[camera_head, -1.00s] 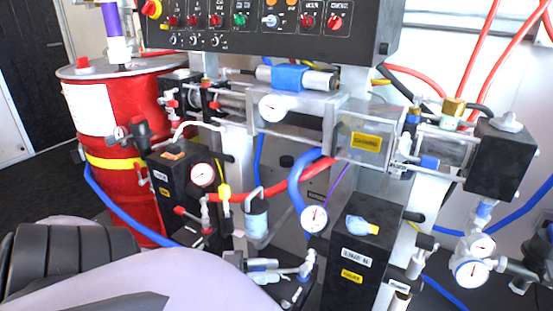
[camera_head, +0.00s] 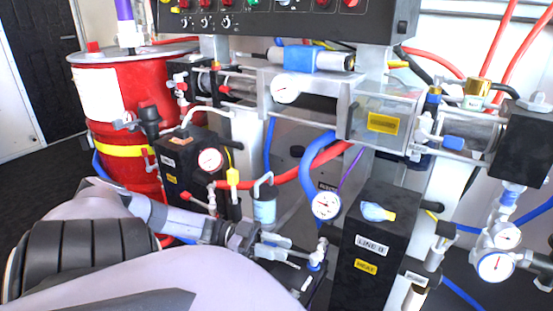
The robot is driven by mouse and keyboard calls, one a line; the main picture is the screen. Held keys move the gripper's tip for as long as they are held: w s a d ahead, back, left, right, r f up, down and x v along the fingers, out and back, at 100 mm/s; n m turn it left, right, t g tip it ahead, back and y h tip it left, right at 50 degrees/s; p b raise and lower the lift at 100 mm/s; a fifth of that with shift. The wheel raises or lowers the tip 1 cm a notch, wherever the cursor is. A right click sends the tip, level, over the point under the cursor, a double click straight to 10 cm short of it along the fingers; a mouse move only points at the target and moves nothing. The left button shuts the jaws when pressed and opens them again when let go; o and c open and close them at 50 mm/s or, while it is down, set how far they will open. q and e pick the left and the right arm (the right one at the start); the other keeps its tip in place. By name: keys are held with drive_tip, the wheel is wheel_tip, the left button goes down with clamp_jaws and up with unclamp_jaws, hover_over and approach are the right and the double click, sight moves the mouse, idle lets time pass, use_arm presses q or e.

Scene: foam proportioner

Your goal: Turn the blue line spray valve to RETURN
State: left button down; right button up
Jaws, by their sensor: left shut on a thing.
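The blue line spray valve (camera_head: 317,254) is a small pale fitting with blue parts, low in the middle of the head view, below a round gauge (camera_head: 326,205) on the blue hose. My left gripper (camera_head: 284,250) reaches in from the left, with its pale fingers just left of the valve body. It is shut on what appears to be the valve's handle, which the fingers mostly hide. I cannot read the handle's angle or any RETURN marking. My right gripper is not in view.
A black heater box labelled LINE B (camera_head: 372,260) stands close right of the valve. Another black box (camera_head: 180,175) with a gauge and a red drum (camera_head: 115,110) stand at the left. Red and blue hoses (camera_head: 310,172) hang above. A control panel (camera_head: 375,25) spans the top.

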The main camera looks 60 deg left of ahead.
use_arm(q)
drive_tip(key=c, duration=1)
unclamp_jaws()
drive_tip(key=shift+o, duration=0.2)
drive_tip(key=v, duration=0.7)
